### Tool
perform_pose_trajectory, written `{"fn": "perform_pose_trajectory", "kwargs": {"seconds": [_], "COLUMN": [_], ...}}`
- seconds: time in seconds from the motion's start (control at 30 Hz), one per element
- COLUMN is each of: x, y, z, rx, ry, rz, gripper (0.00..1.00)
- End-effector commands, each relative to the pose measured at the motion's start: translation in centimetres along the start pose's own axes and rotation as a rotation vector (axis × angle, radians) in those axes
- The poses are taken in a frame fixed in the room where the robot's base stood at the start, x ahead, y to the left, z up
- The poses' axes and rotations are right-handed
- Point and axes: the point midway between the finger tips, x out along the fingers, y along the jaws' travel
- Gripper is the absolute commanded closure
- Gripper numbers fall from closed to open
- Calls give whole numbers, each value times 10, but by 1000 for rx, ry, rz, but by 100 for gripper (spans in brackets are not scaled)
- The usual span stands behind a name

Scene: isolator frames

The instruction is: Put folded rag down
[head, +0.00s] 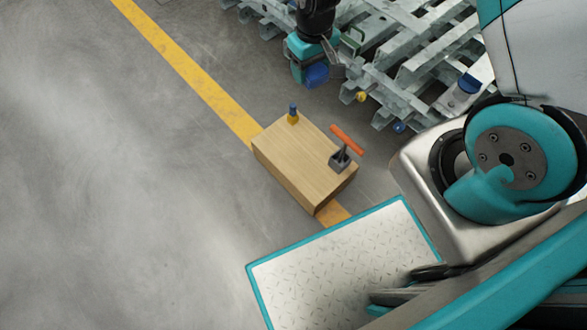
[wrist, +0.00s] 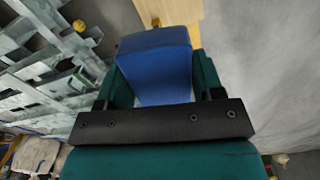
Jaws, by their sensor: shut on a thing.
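My gripper (head: 308,66) is shut on the folded rag (head: 317,76), a blue block-like bundle. In the wrist view the rag (wrist: 154,58) fills the space between the two green fingers of my gripper (wrist: 160,75). In the head view the rag is next to the metal frames, above and to the right of a wooden box (head: 292,170). The rag's underside is hidden, and I cannot tell its exact height. The wooden box (wrist: 178,10) also shows beyond the rag in the wrist view.
On the box stand a small yellow-and-blue item (head: 293,114) and a grey tool with an orange handle (head: 346,139). Grey metal frames (head: 418,68) fill the upper right. A yellow floor line (head: 190,72) runs to the box. Open floor (head: 110,190) lies left.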

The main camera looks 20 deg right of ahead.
Motion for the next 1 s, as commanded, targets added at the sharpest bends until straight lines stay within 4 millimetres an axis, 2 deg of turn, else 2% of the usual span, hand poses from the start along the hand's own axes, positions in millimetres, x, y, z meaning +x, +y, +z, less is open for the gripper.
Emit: {"fn": "perform_pose_trajectory", "kwargs": {"seconds": [0.03,0.2,0.33,0.57,0.67,1.0], "x": [46,118,154,182,204,300], "y": [-9,-31,-42,-49,-48,-48], "z": [1,3,6,8,9,9], "rx": [-26,-95,-131,-155,-154,-153], "ry": [-5,-3,-2,-2,-5,-3], "rz": [0,1,1,1,2,1], "gripper": [58,58,58,58,58,58]}}
